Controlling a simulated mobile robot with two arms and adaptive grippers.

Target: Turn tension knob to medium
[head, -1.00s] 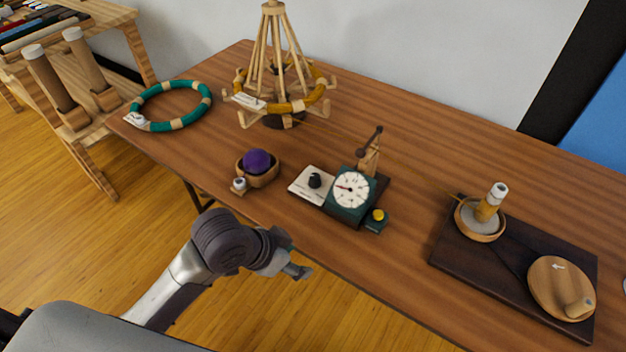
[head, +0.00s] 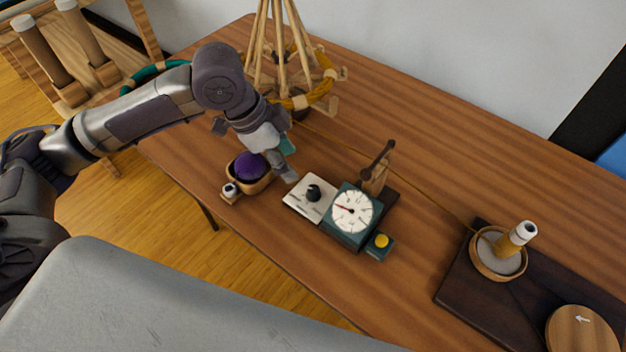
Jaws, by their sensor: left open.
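The tension knob (head: 314,193) is small and black. It sits on a white plate (head: 300,207) at the left of a dark green device with a round white dial (head: 352,211). The dial has a red needle. The marks around the knob are too small to read. My left gripper (head: 290,173) is open and points down, just left of and behind the knob, apart from it in the picture. My right gripper is not in view.
A wooden bowl with a purple ball (head: 250,164) stands close by my left gripper. A wooden yarn swift (head: 290,60) stands behind, its yarn (head: 420,194) running to a winder on a dark board (head: 456,285). A yellow button (head: 381,241) is beside the dial. The front table strip is clear.

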